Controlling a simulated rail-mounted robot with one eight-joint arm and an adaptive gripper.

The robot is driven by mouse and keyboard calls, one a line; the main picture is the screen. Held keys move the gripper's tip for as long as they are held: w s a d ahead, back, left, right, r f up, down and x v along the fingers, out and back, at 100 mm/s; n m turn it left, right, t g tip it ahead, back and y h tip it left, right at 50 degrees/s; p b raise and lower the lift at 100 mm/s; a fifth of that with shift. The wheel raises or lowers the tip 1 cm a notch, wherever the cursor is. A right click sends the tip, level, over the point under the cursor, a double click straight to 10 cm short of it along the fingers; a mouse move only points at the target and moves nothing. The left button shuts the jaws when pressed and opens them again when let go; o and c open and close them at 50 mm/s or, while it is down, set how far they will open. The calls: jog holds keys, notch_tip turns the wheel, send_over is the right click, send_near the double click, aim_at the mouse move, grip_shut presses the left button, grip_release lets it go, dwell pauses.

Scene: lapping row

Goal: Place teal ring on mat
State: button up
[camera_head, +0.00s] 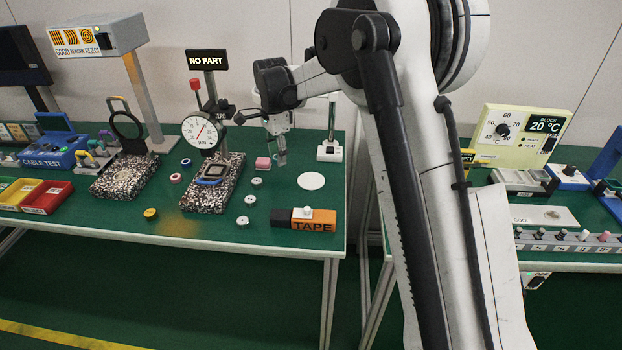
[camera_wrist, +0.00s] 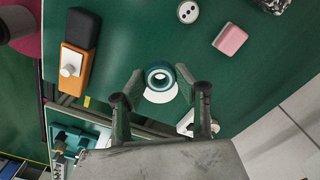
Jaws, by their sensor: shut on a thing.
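The teal ring (camera_wrist: 160,77) sits between the two fingertips of my gripper (camera_wrist: 160,73) in the wrist view, and the gripper is shut on it. The white round mat (camera_wrist: 159,96) shows partly behind the ring in that view, and partly hidden by it. In the head view the mat (camera_head: 311,181) lies bare on the green table. My gripper (camera_head: 281,157) is there above the table, up and to the left of the mat in the picture. I cannot make out the ring clearly in the head view.
Near the mat are a pink block (camera_head: 263,163), several pale pucks (camera_head: 250,200) and an orange tape block (camera_head: 313,220). A dial gauge (camera_head: 200,131) on a speckled base stands to the left. A white stand (camera_head: 330,150) is behind the mat. The table's right edge is close.

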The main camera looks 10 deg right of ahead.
jog(key=b, duration=0.1)
send_over(311, 180)
notch_tip(311, 180, down, 6)
jog(key=shift+f, duration=0.15)
jog(key=shift+f+b, duration=0.4)
jog(key=shift+f, duration=1.6)
jog(key=shift+f, duration=0.15)
jog(key=o, duration=1)
jog(key=shift+o, duration=0.2)
